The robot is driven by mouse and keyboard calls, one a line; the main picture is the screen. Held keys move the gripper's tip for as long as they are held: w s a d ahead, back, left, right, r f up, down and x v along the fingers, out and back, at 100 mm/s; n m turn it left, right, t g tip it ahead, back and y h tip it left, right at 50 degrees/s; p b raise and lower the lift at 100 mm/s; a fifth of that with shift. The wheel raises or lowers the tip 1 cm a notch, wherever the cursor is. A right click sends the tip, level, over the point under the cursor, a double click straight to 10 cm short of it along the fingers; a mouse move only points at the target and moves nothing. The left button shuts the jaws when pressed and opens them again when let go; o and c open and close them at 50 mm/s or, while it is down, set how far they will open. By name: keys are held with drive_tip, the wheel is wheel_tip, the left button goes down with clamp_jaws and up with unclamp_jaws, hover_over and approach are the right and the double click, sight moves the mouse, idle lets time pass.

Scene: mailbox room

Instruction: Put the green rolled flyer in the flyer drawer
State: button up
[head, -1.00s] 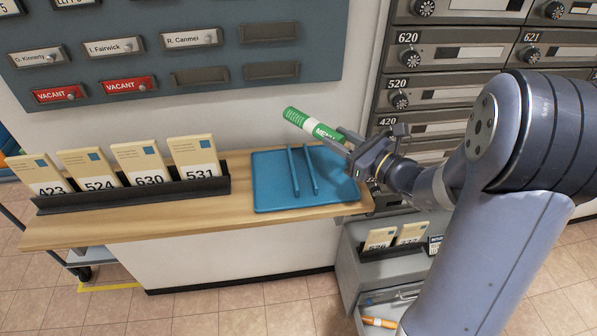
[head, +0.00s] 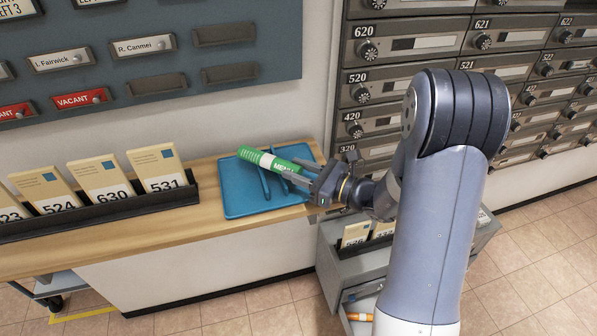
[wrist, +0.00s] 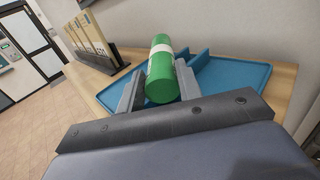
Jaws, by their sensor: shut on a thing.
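The green rolled flyer (head: 268,161) has a white band with dark lettering. My gripper (head: 300,180) is shut on its near end, and the flyer points away to the left over the blue tray (head: 236,199). In the wrist view the flyer (wrist: 160,80) sits between my two fingers (wrist: 160,88). A grey cabinet (head: 338,262) stands below the counter at right. Its open lower drawer (head: 356,325) holds an orange roll (head: 360,317); my arm hides part of both cabinet and drawer.
A black rack (head: 110,208) of numbered envelopes stands on the wooden counter (head: 140,232). The blue tray has upright dividers. Grey mailboxes (head: 410,45) cover the wall at right. Envelopes stand on the cabinet top. Tiled floor (head: 530,255) is clear at right.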

drive_tip(key=shift+f, duration=0.25)
drive_tip(key=shift+f, duration=0.15)
drive_tip(key=o, duration=0.9)
drive_tip(key=shift+o, duration=0.2)
